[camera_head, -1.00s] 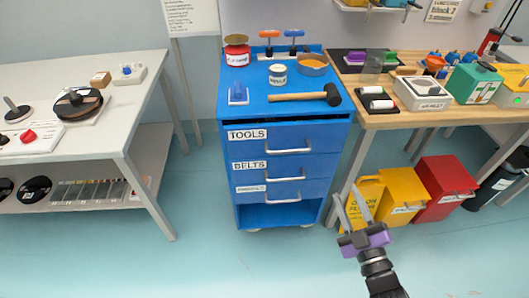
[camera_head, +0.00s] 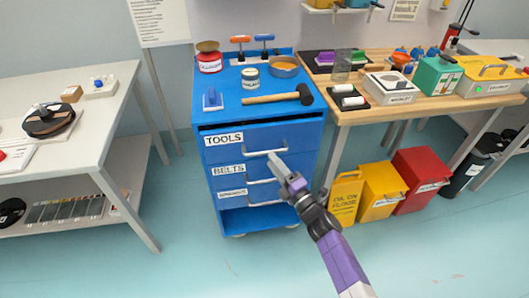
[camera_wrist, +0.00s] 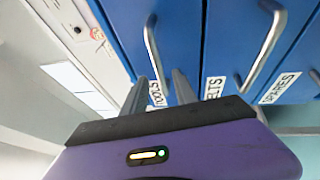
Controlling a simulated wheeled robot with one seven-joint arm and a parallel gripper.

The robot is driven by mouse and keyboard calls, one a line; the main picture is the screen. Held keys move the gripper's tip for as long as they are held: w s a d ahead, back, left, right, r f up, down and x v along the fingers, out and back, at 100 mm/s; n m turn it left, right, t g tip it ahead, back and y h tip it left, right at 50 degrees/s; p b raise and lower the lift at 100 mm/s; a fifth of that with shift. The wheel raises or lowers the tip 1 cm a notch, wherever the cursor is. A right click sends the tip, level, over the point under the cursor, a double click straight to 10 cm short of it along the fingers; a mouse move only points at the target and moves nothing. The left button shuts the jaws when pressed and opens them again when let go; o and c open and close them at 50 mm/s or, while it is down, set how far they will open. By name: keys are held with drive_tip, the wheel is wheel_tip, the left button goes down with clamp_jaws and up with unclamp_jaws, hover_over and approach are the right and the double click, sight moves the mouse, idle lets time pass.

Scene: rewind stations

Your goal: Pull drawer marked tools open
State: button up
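The blue cabinet (camera_head: 225,225) stands in the middle of the head view. Its top drawer (camera_head: 262,134) carries the label TOOLS and a silver bar handle (camera_head: 283,149); it looks shut. My gripper (camera_head: 273,158) is at the front of this handle, partly covering it. In the wrist view my gripper (camera_wrist: 160,92) is open, its two dark fingers apart. The tools handle (camera_wrist: 152,52) shows just ahead, in line with the space between them. The TOOLS label (camera_wrist: 157,93) is partly hidden by a finger. I cannot tell whether the fingers touch the handle.
Below are the BELTS drawer (camera_head: 236,176) and a third drawer (camera_head: 238,197), labelled SPARES in the wrist view, each with a handle. Yellow and red bins (camera_head: 413,182) are at right, a white bench (camera_head: 105,150) at left. Floor in front is clear.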

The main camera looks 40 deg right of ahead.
sight(266, 153)
drive_tip(key=x, duration=0.5)
drive_tip(key=shift+d, duration=0.1)
clamp_jaws()
idle(1.3)
